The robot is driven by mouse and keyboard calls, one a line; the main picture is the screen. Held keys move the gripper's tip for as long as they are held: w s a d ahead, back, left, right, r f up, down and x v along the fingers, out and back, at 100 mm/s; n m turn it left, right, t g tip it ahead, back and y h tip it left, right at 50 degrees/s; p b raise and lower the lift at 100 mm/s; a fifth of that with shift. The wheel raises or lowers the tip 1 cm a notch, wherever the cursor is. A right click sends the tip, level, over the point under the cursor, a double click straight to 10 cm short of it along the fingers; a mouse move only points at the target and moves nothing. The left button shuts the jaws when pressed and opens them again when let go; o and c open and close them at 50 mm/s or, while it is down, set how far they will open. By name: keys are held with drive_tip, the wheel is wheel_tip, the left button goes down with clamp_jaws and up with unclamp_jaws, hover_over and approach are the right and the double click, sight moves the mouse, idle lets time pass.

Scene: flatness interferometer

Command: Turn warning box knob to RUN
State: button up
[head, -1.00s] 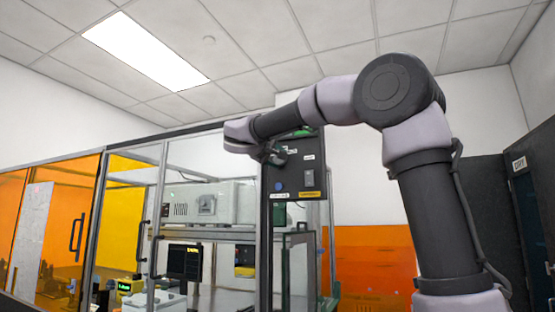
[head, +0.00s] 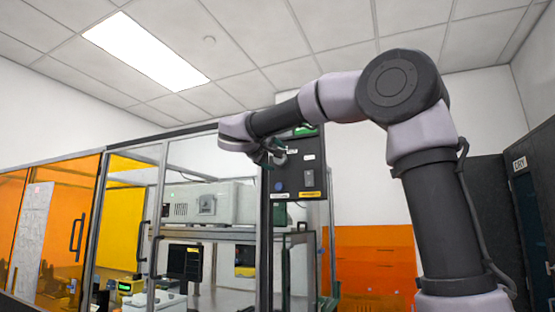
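The warning box (head: 311,182) is a dark panel fixed to the post at the corner of the glazed enclosure. It has a blue round button (head: 279,187), a grey switch plate (head: 309,178), small white labels and a yellow label (head: 309,195) at its bottom edge. A green patch shows at its top. My gripper (head: 276,153) is at the upper left of the box, seen small and partly behind my wrist. I cannot tell whether its fingers are open or touch the box. The knob is not clearly visible; my gripper and wrist cover that part.
The enclosure has a clear glass door (head: 185,225) and orange panels (head: 60,225) at left. Inside are a beige instrument (head: 205,203) and a dark monitor (head: 185,262). An orange panel (head: 370,265) stands right of the box, and a dark door (head: 530,235) is at far right.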

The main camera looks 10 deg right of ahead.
drive_tip(key=v, duration=0.8)
drive_tip(key=shift+s+a, duration=0.2)
drive_tip(key=shift+s, duration=0.05)
drive_tip(key=s+d+f+m+g+y, duration=0.1)
drive_tip(key=s+d+f+g, duration=0.1)
drive_tip(key=s+d+f, duration=0.3)
drive_tip(key=s+d+f+g+y, duration=0.1)
drive_tip(key=d+f+g+y, duration=0.1)
drive_tip(key=d+f, duration=0.35)
drive_tip(key=s+d+f+m+g+y, duration=0.1)
drive_tip(key=s+d+f+g, duration=0.2)
drive_tip(key=f, duration=0.5)
drive_tip(key=s+a+f+m+y, duration=0.1)
drive_tip(key=s+f+m+y, duration=0.5)
drive_tip(key=s+f, duration=0.6)
wheel_tip(320, 180, down, 3)
drive_tip(key=y, duration=0.2)
drive_tip(key=shift+m+y, duration=0.3)
drive_tip(key=shift+m, duration=0.1)
